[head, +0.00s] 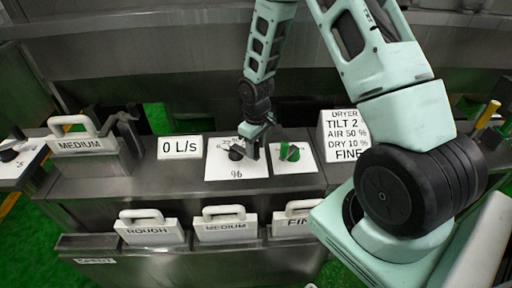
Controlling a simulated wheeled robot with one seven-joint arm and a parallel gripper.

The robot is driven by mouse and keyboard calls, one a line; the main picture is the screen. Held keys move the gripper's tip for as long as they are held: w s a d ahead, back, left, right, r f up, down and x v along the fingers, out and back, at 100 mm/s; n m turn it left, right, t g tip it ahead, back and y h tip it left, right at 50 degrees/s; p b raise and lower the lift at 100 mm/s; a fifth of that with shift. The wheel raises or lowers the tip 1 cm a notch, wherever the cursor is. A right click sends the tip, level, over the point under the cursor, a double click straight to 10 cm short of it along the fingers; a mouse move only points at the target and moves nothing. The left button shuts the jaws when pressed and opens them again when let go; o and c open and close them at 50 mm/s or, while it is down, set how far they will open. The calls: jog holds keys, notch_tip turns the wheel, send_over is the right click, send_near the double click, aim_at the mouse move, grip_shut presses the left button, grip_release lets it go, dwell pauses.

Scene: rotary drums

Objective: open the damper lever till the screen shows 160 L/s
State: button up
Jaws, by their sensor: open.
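The screen (180,148) is a white plate on the grey counter and reads 0 L/s. To its left stands a dark upright lever-like part (127,131), next to the white-handled MEDIUM plate; I cannot tell for sure whether it is the damper lever. My gripper (250,146) points down over the white % dial plate (222,173), close to its black knob (236,153). It is open; I cannot tell whether it touches the knob. The gripper hides part of the dial.
A green knob (289,152) sits on a white plate right of my gripper. A DRYER sign (344,137) stands farther right. The MEDIUM plate (84,146) is at left. White-handled ROUGH (149,229), MEDIUM (226,230) and FIN... plates (294,221) line the front.

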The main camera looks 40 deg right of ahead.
jog(key=shift+f, duration=0.7)
grip_shut()
jog(key=a+m+b, duration=0.1)
jog(key=a+m, duration=0.1)
jog(key=shift+s+a+f+m, duration=0.1)
jog(key=shift+s+m, duration=0.05)
jog(key=shift+m, duration=0.15)
jog(key=shift+a+m+b, duration=0.3)
jog(key=shift+a+m, duration=0.5)
jog(key=shift+m, duration=0.4)
grip_release()
